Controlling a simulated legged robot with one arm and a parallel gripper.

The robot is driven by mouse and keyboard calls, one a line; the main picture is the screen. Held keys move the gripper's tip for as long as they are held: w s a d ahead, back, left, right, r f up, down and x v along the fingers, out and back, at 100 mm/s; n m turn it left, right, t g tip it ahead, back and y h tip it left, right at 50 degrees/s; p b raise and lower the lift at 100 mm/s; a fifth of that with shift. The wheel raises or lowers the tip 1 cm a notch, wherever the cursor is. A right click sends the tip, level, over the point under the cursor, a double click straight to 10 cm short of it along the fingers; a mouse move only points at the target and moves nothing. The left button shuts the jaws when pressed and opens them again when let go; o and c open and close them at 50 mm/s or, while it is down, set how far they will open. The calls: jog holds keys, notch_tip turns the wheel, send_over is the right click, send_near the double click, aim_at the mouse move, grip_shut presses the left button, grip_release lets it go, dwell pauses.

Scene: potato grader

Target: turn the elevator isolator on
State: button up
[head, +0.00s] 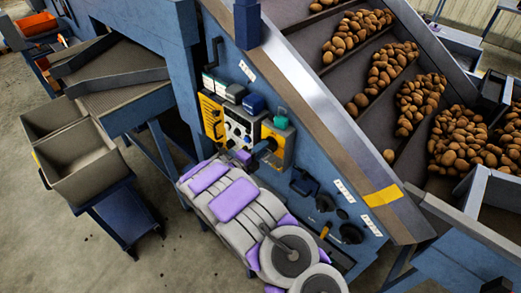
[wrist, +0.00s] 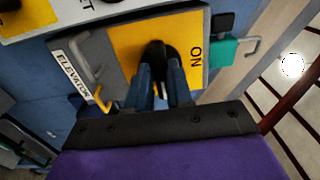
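The elevator isolator is a grey box with a yellow face plate (wrist: 122,48), an "ELEVATOR" label (wrist: 72,78) at its left and "ON" (wrist: 196,57) printed at the right. Its dark rotary handle (wrist: 156,50) is at the plate's middle, partly hidden by my fingers. My gripper (wrist: 162,72) is at the handle, its two fingers slightly apart, one on each side. I cannot tell whether they press on it. In the head view the isolator (head: 287,149) is on the blue machine panel, and my gripper (head: 264,147) reaches it from the lower left.
A teal padlock (wrist: 222,50) hangs beside the isolator's right edge. A yellow hooked piece (wrist: 101,97) sticks out at the lower left. A control box with buttons (head: 238,127) is left of the isolator. Potatoes (head: 420,95) lie on the grader at right.

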jog(key=shift+d, duration=0.5)
grip_shut()
jog(key=shift+a+n+p, duration=0.15)
jog(key=shift+n+p, duration=0.15)
jog(key=n+p, duration=0.7)
jog(key=n, duration=1)
jog(key=shift+s+f, duration=0.1)
jog(key=shift+f, duration=0.05)
jog(key=shift+n, duration=0.3)
jog(key=shift+a, duration=0.1)
